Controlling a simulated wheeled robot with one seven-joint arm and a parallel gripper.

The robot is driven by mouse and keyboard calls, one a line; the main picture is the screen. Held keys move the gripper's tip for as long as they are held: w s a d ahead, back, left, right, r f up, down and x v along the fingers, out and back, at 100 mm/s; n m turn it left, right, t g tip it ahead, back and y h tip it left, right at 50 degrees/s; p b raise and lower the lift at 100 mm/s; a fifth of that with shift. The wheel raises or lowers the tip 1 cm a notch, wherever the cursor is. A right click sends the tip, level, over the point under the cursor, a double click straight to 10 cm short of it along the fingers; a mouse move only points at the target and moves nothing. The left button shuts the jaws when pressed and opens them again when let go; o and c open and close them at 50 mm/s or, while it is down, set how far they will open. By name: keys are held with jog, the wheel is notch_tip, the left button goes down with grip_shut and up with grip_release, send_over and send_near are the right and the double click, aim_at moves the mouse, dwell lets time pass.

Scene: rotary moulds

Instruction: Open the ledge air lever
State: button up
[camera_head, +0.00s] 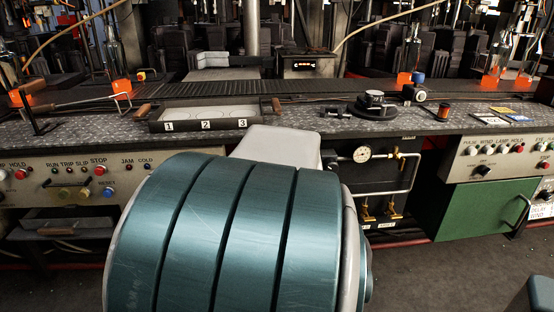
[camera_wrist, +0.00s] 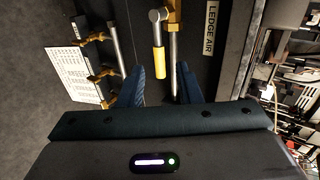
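The ledge air lever (camera_wrist: 158,58) shows in the wrist view as a short yellow handle on a grey metal arm, beside a metal pipe. A white LEDGE AIR label (camera_wrist: 211,28) is to its right. My gripper (camera_wrist: 161,68) is open, with one dark blue finger on each side of the yellow handle in the picture. I cannot tell whether either finger touches the handle or how deep it sits between them. In the head view my large teal arm link covers the gripper, and I cannot make out the lever there.
A pressure gauge (camera_head: 362,154) and pipes with brass valves (camera_head: 392,209) are right of my arm. Brass fittings (camera_wrist: 103,75) and a white card (camera_wrist: 75,70) lie left in the wrist view. A green panel (camera_head: 486,207) is farther right. A numbered tray (camera_head: 205,124) sits on the bench.

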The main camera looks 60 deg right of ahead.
jog(key=p+v, duration=0.2)
jog(key=v, duration=0.3)
jog(key=shift+s+a+r+p, duration=0.1)
jog(key=shift+a+r+p, duration=0.05)
jog(key=shift+a+p, duration=0.15)
